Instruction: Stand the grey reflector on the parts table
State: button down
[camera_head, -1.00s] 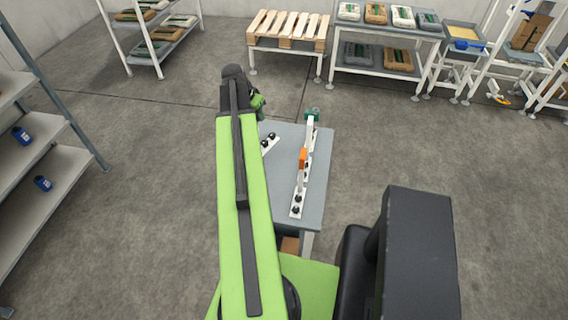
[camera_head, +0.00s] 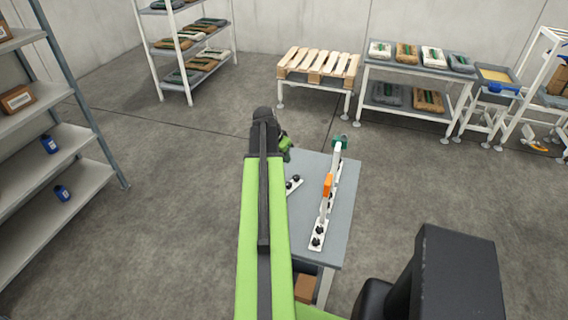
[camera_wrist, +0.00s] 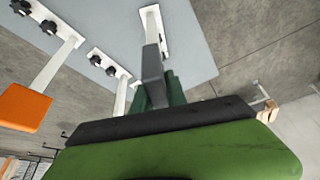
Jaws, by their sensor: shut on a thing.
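The grey reflector (camera_wrist: 152,76) is a grey block on a white stem with a flat white base plate, in the middle of the wrist view. My gripper (camera_wrist: 160,92) is shut on its grey head; the base points toward the parts table. I cannot tell whether the base touches the top. In the head view my gripper (camera_head: 286,148) is at the far left of the grey parts table (camera_head: 342,215), mostly hidden by my arm. The orange reflector (camera_head: 327,186) and the green reflector (camera_head: 340,143) stand on the table's right half; the orange one shows in the wrist view (camera_wrist: 22,106).
A shelf with blue containers (camera_head: 60,192) stands left. A pallet stand (camera_head: 318,66) and a table with bags (camera_head: 420,58) stand at the back. Open floor surrounds the parts table.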

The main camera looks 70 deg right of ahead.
jog(key=c, duration=1.8)
grip_release()
jog(key=shift+f, duration=0.2)
jog(key=o, duration=0.5)
jog(key=shift+r, duration=0.1)
jog(key=shift+r, duration=0.1)
jog(key=p+v, duration=1.1)
jog(key=v, duration=0.1)
jog(key=shift+r+p, duration=0.15)
jog(key=shift+p, duration=0.25)
jog(key=shift+w+a, duration=0.1)
